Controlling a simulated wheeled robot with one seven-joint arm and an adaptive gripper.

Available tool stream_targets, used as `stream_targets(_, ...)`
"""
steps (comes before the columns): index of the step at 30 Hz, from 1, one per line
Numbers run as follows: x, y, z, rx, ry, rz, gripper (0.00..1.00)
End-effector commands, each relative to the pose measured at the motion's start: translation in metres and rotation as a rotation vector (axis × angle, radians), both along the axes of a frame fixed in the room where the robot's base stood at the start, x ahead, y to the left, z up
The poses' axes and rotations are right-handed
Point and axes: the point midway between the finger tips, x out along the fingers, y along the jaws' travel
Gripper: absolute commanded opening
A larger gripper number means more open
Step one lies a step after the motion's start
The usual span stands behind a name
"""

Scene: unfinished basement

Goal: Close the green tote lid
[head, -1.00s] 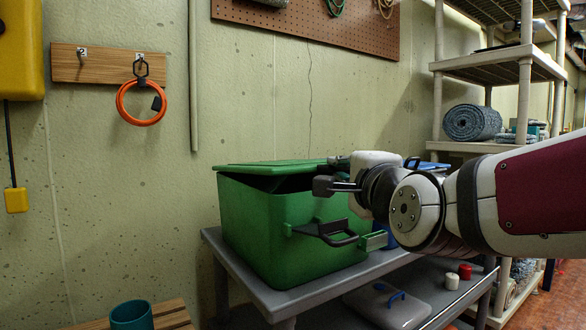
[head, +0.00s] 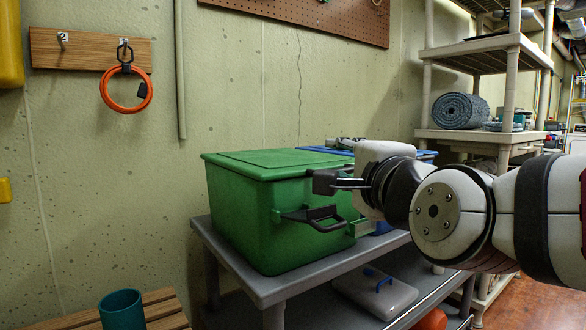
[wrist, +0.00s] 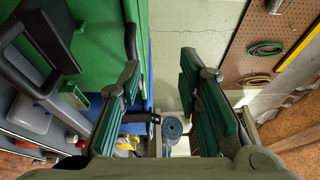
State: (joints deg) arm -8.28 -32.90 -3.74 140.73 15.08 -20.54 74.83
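The green tote (head: 255,222) stands on a grey cart, with a dark handle (head: 315,218) on its near side. Its green lid (head: 265,163) lies flat along the rim in the head view, and no gap shows on the sides I can see. My gripper (head: 330,182) is at the tote's right end, just below lid height; it hides part of that end. In the wrist view my gripper (wrist: 160,72) has its two green-padded fingers well apart with nothing between them. The tote's green surface (wrist: 100,35) is beside the left finger; I cannot tell whether they touch.
The grey cart (head: 250,285) holds a clear-lidded bin with a blue handle (head: 375,290) on its lower shelf. A blue lid (head: 325,151) shows behind the tote. A teal cup (head: 121,310) stands on a wooden slatted surface at front left. Shelving (head: 480,135) stands at right.

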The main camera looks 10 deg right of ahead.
Motion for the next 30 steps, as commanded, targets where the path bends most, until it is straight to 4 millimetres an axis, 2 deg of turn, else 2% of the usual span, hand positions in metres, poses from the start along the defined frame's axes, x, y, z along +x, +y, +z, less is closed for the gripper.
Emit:
stream_targets(6,-0.036,0.0,-0.001,0.0,-0.003,-0.001,0.32)
stream_targets(12,-0.057,-0.001,-0.002,0.001,-0.001,-0.002,0.32)
stream_targets(18,-0.066,0.0,-0.003,-0.001,0.001,0.0,0.32)
stream_targets(30,-0.067,0.002,-0.007,-0.018,0.02,0.007,0.32)
